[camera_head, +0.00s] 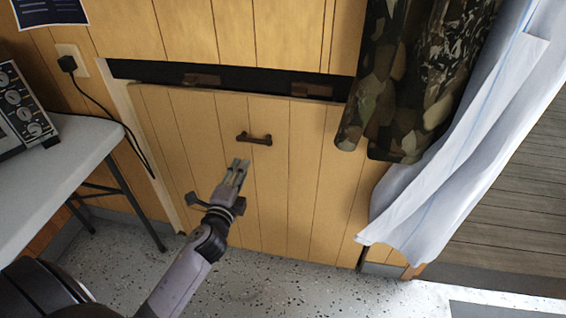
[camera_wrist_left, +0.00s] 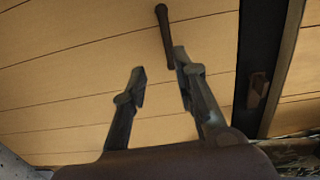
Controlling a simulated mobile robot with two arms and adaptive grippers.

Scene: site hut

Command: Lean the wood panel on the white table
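The wood panel (camera_head: 290,190) is a planked board with a dark handle (camera_head: 254,139) near its upper middle. It stands at the wall below a dark gap, its top edge slightly slanted. The white table (camera_head: 62,170) stands to its left. My left gripper (camera_head: 239,165) is in front of the panel, just below the handle. In the left wrist view the fingers (camera_wrist_left: 160,68) are apart with nothing between them. The handle (camera_wrist_left: 163,36) lies beyond the tips, closer to the right-hand finger. My right gripper is not in view.
A grey device with knobs (camera_head: 24,112) sits on the table, and a black cable hangs from a wall socket (camera_head: 71,62) beside the panel. A camouflage cloth (camera_head: 410,80) and a white curtain (camera_head: 460,150) hang at the right. The speckled floor (camera_head: 290,285) before the panel is clear.

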